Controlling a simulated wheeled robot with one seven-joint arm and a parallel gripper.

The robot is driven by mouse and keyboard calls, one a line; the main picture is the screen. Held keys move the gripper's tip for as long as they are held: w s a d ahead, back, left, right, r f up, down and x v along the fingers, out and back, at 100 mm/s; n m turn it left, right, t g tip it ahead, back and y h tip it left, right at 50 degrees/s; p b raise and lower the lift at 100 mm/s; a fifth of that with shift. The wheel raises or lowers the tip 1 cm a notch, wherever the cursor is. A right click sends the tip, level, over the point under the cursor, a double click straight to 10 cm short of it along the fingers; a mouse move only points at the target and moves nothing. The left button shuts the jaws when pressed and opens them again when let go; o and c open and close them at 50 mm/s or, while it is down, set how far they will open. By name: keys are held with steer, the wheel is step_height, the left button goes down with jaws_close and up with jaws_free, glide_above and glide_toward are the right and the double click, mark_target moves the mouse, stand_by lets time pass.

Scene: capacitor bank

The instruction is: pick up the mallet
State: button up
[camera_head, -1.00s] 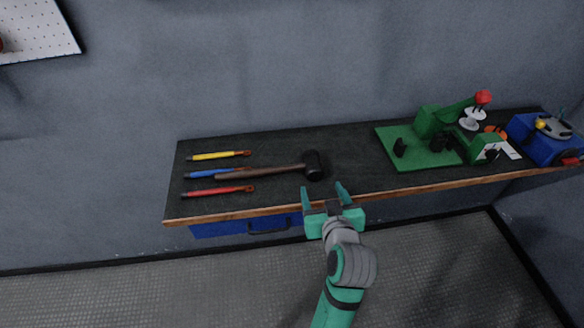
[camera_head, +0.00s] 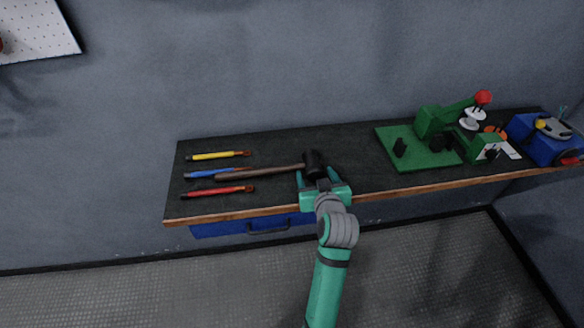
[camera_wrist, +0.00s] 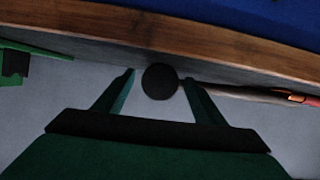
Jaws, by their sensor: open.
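The mallet lies on the dark workbench (camera_head: 350,145), its black head (camera_head: 313,160) toward the right and its brown handle (camera_head: 262,171) running left. My gripper (camera_head: 318,176) is open at the bench's front part, its fingers pointing at the mallet head. In the wrist view the round end of the black head (camera_wrist: 160,81) shows between the two open fingertips (camera_wrist: 158,80), with a gap on each side. The handle (camera_wrist: 240,93) runs off to the right behind one finger there. I cannot tell how deep the head sits between the fingers.
Yellow (camera_head: 218,155), blue (camera_head: 205,173) and red (camera_head: 218,192) handled tools lie left of the mallet, the blue one close to its handle. A green machine (camera_head: 440,125) and a blue device (camera_head: 545,140) stand at the right. A blue drawer (camera_head: 240,226) is under the wooden front edge.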

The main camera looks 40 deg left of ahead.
steer(key=shift+c, duration=0.3)
steer(key=shift+r, duration=0.1)
steer(key=c, duration=1.6)
